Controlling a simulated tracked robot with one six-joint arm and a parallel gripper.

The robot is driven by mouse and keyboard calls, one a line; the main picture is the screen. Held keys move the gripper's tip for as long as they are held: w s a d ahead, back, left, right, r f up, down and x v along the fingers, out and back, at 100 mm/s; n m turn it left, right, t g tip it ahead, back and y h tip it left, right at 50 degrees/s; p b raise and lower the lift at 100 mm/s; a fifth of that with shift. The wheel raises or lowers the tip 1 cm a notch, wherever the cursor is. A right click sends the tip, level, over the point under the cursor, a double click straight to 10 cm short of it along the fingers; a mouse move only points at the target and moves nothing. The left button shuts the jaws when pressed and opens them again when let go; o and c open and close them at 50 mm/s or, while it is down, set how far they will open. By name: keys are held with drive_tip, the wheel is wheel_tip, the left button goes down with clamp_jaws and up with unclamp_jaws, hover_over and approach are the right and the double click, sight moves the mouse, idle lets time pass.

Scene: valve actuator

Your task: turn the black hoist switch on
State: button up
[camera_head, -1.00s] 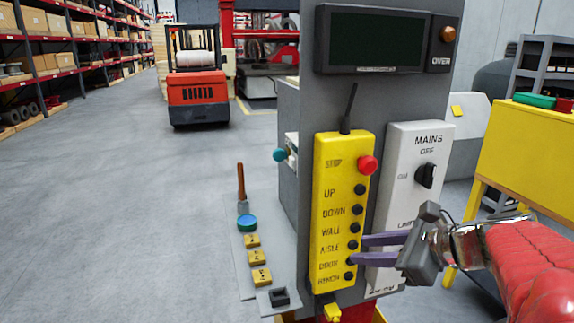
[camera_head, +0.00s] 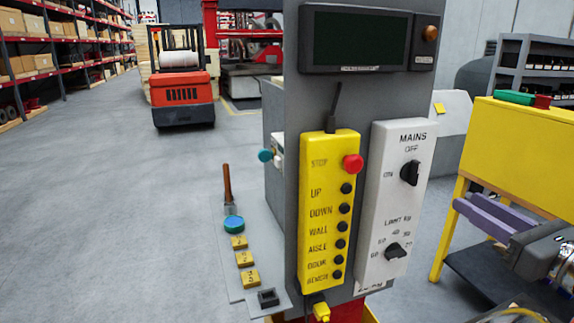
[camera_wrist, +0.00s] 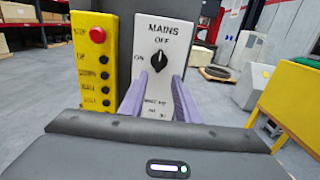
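The black hoist switch (camera_head: 410,172) is a rotary knob on the white MAINS box (camera_head: 385,215), below the word OFF and right of ON. It shows in the wrist view (camera_wrist: 159,61) too, upright-looking, pointing roughly toward OFF. My gripper (camera_head: 463,200) has two purple fingers and is to the right of the white box, apart from it. In the wrist view the fingers (camera_wrist: 155,88) stand apart with nothing between them, the knob seen ahead above the gap. A second black knob (camera_head: 393,252), for a load limit, is lower on the box.
A yellow pendant (camera_head: 328,225) with a red stop button (camera_head: 352,164) and several black buttons is left of the box. A dark display (camera_head: 358,40) is above. A yellow cabinet (camera_head: 525,150) stands at the right. A grey shelf (camera_head: 245,290) with small items is lower left.

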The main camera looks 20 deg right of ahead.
sight(418, 173)
drive_tip(key=shift+w, duration=0.15)
drive_tip(key=shift+w+a, duration=0.2)
drive_tip(key=shift+w, duration=6.6)
drive_tip(key=shift+c, duration=0.2)
clamp_jaws()
